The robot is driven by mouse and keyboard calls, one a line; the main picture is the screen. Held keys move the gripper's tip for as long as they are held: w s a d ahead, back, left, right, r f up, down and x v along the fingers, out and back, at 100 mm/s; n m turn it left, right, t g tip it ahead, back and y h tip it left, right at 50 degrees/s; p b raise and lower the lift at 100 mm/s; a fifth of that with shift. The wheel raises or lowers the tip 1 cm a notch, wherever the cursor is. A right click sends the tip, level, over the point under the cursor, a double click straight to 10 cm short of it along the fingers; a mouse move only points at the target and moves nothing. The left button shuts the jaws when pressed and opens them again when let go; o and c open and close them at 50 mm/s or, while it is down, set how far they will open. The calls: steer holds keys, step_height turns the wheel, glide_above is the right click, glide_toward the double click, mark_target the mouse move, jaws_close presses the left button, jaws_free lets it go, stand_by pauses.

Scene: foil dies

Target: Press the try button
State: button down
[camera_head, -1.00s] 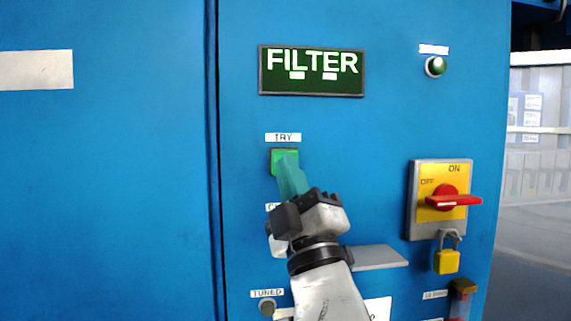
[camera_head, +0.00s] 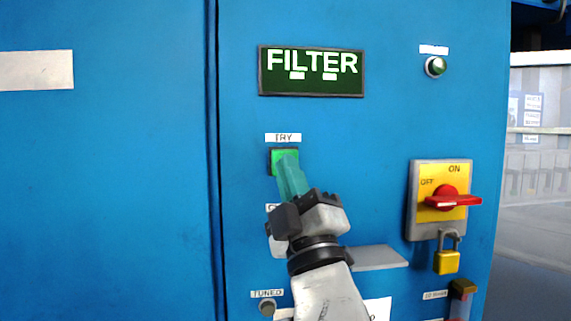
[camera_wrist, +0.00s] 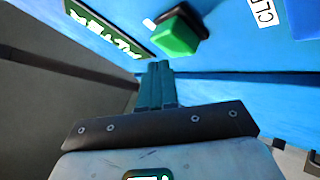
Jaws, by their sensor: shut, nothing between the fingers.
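The try button (camera_head: 280,160) is a green square in a dark frame on the blue cabinet front, under a white TRY label (camera_head: 283,138). My gripper (camera_head: 287,160) is shut and empty, with its teal fingertips overlapping the button's lower right part in the head view. In the wrist view the green button (camera_wrist: 176,38) stands out from the panel, just beyond the tips of the shut fingers (camera_wrist: 158,66). I cannot tell whether the fingertips touch it. My gripper hides part of the panel below the button.
A dark display (camera_head: 312,71) reading FILTER is above. A red rotary switch (camera_head: 447,199) on a yellow plate, with a padlock (camera_head: 447,261) below it, is at the right. A small grey shelf (camera_head: 378,257) juts out beside my wrist. A round green lamp (camera_head: 436,66) is at upper right.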

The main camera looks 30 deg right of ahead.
stand_by(0.7)
steer(key=shift+w+d, duration=0.15)
steer(key=shift+w, duration=0.25)
steer(key=shift+w+d, duration=0.15)
steer(key=shift+w, duration=0.35)
stand_by(0.6)
steer(key=shift+s, duration=0.15)
stand_by(0.3)
steer(key=shift+s+a, duration=0.25)
steer(key=shift+s, duration=0.5)
steer(key=s, duration=0.1)
steer(key=s+a, duration=0.1)
steer(key=s, duration=0.2)
steer(key=shift+s+a+p, duration=0.3)
steer(key=shift+s+p, duration=0.05)
steer(key=shift+s, duration=0.05)
stand_by(0.7)
